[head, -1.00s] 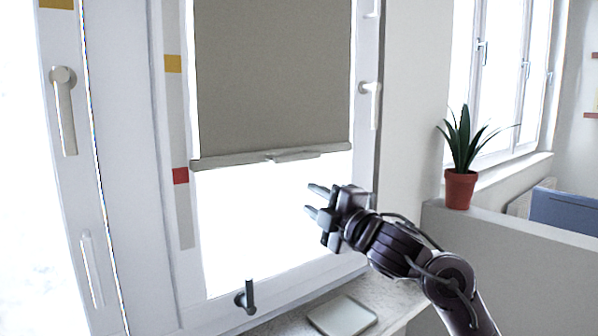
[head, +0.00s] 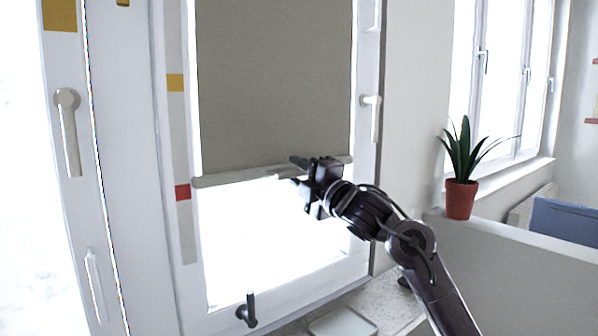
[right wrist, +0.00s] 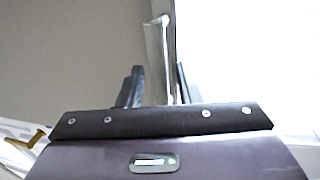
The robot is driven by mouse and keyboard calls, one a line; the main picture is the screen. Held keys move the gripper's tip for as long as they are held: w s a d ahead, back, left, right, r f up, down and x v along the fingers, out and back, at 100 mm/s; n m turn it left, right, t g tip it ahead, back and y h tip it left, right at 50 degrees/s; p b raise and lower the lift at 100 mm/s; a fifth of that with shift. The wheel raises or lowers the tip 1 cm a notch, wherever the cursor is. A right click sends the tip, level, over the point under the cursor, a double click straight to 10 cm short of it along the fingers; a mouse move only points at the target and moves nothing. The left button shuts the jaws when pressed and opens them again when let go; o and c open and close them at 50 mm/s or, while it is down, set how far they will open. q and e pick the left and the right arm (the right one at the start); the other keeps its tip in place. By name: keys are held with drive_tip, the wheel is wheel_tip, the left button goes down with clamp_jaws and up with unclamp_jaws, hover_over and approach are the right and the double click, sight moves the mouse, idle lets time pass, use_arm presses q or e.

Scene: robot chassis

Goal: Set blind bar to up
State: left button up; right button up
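The grey-beige roller blind (head: 275,85) hangs over the upper part of the window. Its bar (head: 225,179) runs along the lower edge, a little above the level of the red mark (head: 182,192) on the side strip; the yellow mark (head: 175,82) is higher. My right gripper (head: 296,170) is at the bar, right of its middle, and hides part of it. In the right wrist view the open fingers (right wrist: 158,85) stand either side of the bar (right wrist: 158,45), with gaps visible. My left gripper is out of view.
A dark handle (head: 247,308) stands at the window's lower frame. A pale flat tray (head: 342,322) lies on the sill below. A potted plant (head: 461,198) stands on the half wall at right. Window handles (head: 372,112) project beside the blind.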

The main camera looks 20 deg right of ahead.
clamp_jaws()
